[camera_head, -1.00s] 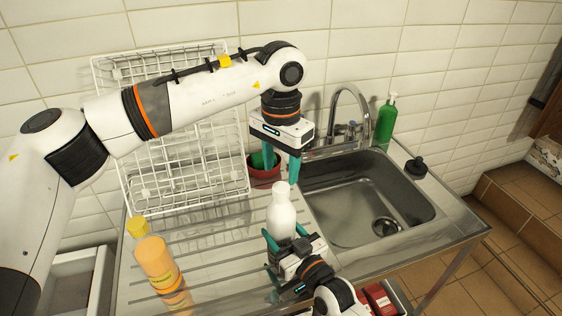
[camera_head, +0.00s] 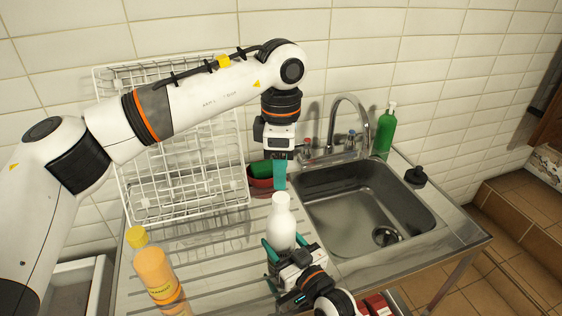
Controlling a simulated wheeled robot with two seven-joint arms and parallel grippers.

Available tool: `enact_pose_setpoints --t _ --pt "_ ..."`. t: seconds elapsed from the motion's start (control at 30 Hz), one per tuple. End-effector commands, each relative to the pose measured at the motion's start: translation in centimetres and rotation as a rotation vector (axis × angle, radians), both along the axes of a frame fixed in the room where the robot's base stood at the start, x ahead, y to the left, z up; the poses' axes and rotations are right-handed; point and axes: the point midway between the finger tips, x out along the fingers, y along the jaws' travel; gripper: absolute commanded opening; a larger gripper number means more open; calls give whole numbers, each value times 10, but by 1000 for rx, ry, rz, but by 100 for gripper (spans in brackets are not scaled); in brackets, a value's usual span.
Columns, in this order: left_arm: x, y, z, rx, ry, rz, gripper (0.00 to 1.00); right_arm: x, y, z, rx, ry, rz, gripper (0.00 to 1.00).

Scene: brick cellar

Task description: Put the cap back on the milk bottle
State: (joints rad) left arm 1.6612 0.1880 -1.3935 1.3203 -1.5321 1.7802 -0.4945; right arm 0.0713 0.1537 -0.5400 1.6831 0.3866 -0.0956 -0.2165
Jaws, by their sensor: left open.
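The white milk bottle (camera_head: 282,228) stands upright on the ribbed drainboard, left of the sink. Its top is plain white, and I cannot tell a separate cap on it or elsewhere. My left gripper (camera_head: 280,182) points down just above and behind the bottle top. It is open, its fingers seen nearly in line, with nothing visible between them. My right gripper (camera_head: 285,247) comes from below, its teal fingers on both sides of the lower bottle, shut on it. The bottle's base is hidden behind this gripper.
A yellow-capped orange bottle (camera_head: 160,278) stands at front left. A white dish rack (camera_head: 182,165) is behind. A red bowl (camera_head: 259,184) sits behind my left gripper. The sink (camera_head: 350,205), tap (camera_head: 332,118), green soap bottle (camera_head: 385,132) and black stopper (camera_head: 416,175) are at right.

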Motion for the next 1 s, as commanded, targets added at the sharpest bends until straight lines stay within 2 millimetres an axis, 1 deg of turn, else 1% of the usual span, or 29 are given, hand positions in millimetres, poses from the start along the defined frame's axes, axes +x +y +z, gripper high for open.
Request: enact_pose_setpoints --t 0.03,0.1,0.2,0.3,0.4,0.57,0.87,1.0 --pt "0 0 1 -1 -1 113 49 0 0 0 0 0 0 0" --pt "0 0 3 -1 0 271 49 0 0 0 0 0 0 0" --pt "0 0 5 -1 0 467 49 0 0 0 0 0 0 0" --pt "0 0 6 0 0 616 49 0 0 0 0 0 0 0" --pt "0 0 7 0 0 713 49 0 0 0 0 0 0 0" --pt "0 0 7 1 1 775 49 0 0 0 0 0 0 0" --pt "0 0 6 1 1 776 49 0 0 0 0 0 0 0" --pt "0 0 -4 1 3 776 49 0 0 0 0 0 0 0"
